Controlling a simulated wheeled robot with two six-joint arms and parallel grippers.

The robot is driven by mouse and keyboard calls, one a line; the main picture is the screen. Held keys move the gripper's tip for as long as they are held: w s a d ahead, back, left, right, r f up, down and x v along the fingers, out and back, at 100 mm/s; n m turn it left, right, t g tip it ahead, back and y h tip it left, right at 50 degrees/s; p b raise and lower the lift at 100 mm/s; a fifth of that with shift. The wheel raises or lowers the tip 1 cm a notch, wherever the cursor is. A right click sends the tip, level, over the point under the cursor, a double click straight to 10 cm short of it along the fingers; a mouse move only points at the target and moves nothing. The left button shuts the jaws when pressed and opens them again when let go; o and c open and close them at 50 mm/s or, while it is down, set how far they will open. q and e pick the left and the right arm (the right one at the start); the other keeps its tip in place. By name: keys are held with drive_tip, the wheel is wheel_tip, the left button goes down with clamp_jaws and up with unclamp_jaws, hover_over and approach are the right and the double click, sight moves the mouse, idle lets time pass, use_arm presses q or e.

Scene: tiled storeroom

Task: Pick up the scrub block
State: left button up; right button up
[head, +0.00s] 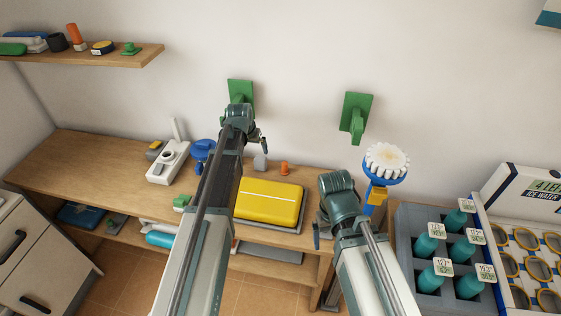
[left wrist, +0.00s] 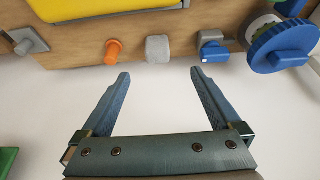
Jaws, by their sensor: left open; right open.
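A small pale grey block (head: 260,161) stands near the back of the wooden bench, between the yellow case and the wall. It looks like the scrub block, though I cannot be sure. In the left wrist view the grey block (left wrist: 158,49) lies just beyond and between my fingertips, apart from them. My left gripper (left wrist: 160,73) is open and empty; in the head view my left gripper (head: 262,144) is mostly hidden by its wrist. My right gripper (head: 317,236) is open, low at the bench's right end, with its fingers barely showing.
An orange knob (head: 284,168) stands close to the block. A yellow case (head: 269,202) lies in front of it. A blue round-topped thing (head: 203,150) and a white device (head: 167,162) stand left. Green wall brackets (head: 357,113) stick out above. A crate of bottles (head: 408,240) is at right.

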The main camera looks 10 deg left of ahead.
sight(260, 159)
use_arm(q)
drive_tip(key=b+x, duration=0.8)
drive_tip(key=shift+w+f, duration=0.15)
drive_tip(key=shift+f, duration=0.1)
drive_tip(key=shift+w+d+b+x, duration=0.1)
drive_tip(key=shift+w+b+x, duration=0.05)
drive_tip(key=shift+b+x, duration=1.15)
drive_tip(key=shift+w+d+b+x, duration=0.1)
drive_tip(key=shift+d+b+x, duration=0.05)
drive_tip(key=shift+b+x, duration=1.15)
drive_tip(key=shift+w+p, duration=0.1)
drive_tip(key=shift+p, duration=0.2)
drive_tip(key=shift+r, duration=0.1)
clamp_jaws()
wheel_tip(260, 159, up, 10)
drive_tip(key=p, duration=1)
